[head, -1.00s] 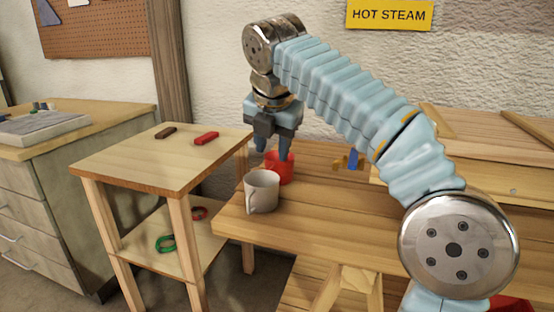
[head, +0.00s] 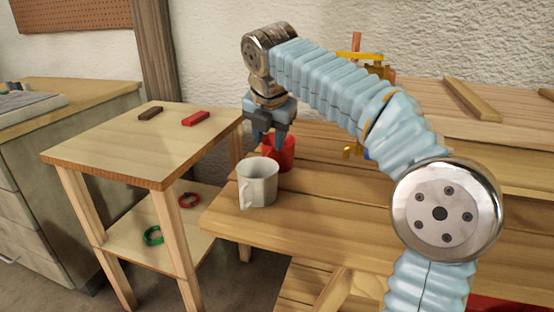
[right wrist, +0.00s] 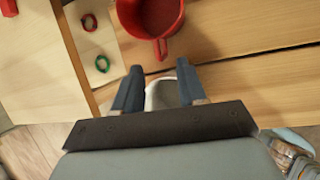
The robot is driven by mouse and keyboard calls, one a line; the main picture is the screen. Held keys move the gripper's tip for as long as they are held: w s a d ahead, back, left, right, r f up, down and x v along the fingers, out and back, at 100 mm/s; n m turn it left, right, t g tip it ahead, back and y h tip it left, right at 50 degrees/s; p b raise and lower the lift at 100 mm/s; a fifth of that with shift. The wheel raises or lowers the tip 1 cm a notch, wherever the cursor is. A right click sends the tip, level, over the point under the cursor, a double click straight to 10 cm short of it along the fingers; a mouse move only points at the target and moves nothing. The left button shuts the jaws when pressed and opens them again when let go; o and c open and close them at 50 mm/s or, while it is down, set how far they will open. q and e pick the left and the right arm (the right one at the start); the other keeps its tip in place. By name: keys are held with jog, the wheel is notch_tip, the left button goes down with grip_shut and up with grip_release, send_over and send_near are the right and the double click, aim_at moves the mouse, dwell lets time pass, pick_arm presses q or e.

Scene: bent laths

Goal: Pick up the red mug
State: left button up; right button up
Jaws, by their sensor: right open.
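The red mug (head: 284,154) stands on the wooden bench, partly hidden behind the white mug and my gripper in the head view. In the right wrist view the red mug (right wrist: 150,18) is at the top, cut by the edge, its handle pointing toward my gripper. My right gripper (head: 268,141) is open and points down, close to the red mug and above the white mug. In the right wrist view its two fingers (right wrist: 157,78) are apart, with the red mug beyond their tips. My left gripper is not in view.
A white mug (head: 259,184) stands right in front of the red mug; it shows partly between the fingers in the right wrist view (right wrist: 162,95). A side table (head: 130,155) at left holds a red block (head: 196,118) and a dark block (head: 151,113). The bench front (head: 310,215) is clear.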

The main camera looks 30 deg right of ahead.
aim_at(268, 154)
jog(key=b+x, duration=0.1)
jog(key=x, duration=0.4)
jog(key=shift+a, duration=0.1)
jog(key=shift+c, duration=0.2)
grip_shut()
